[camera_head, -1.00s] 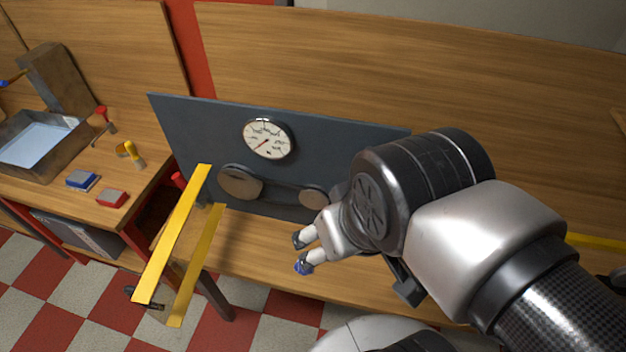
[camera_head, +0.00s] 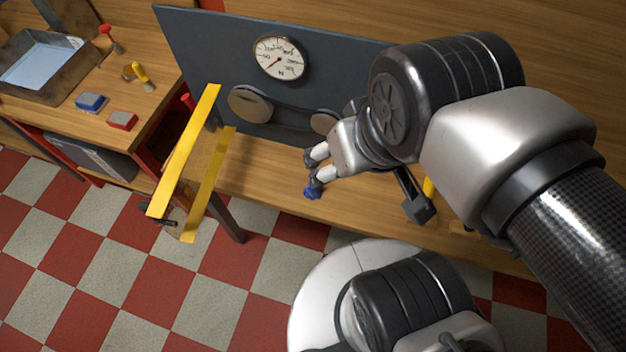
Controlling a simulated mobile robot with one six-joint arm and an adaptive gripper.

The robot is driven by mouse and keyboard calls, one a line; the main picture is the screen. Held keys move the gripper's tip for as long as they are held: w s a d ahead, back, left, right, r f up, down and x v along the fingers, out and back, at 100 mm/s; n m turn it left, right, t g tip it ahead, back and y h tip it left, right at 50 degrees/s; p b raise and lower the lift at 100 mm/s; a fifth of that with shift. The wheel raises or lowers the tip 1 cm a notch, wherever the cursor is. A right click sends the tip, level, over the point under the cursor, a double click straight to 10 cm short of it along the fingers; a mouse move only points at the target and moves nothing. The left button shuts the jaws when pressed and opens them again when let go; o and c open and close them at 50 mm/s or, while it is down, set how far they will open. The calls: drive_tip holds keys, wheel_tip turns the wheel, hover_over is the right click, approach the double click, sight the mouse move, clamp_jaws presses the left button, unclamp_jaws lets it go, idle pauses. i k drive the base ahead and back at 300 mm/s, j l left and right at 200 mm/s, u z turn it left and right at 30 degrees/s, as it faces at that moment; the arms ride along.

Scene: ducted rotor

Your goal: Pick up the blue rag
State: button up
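A small crumpled dark-blue patch (camera_head: 312,192), which looks like the blue rag, shows at the tip of the lower finger of my gripper (camera_head: 313,172). Most of it is small or hidden by the fingertip. I cannot tell whether it touches the finger or lies on the bench behind it. My gripper points left over the wooden bench, in front of the dark panel. Its two pale fingers with dark tips stand apart, and I see nothing clearly clamped between them.
The dark panel (camera_head: 210,55) carries a round gauge (camera_head: 280,57) and a belt on two pulleys. A yellow frame (camera_head: 184,150) sticks out at the bench's left end. The left bench holds a metal tray (camera_head: 78,83), a blue block (camera_head: 91,102) and a red block (camera_head: 122,120).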

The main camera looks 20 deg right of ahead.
sight(312, 194)
drive_tip(key=j+z, duration=0.15)
drive_tip(key=j, duration=1.2)
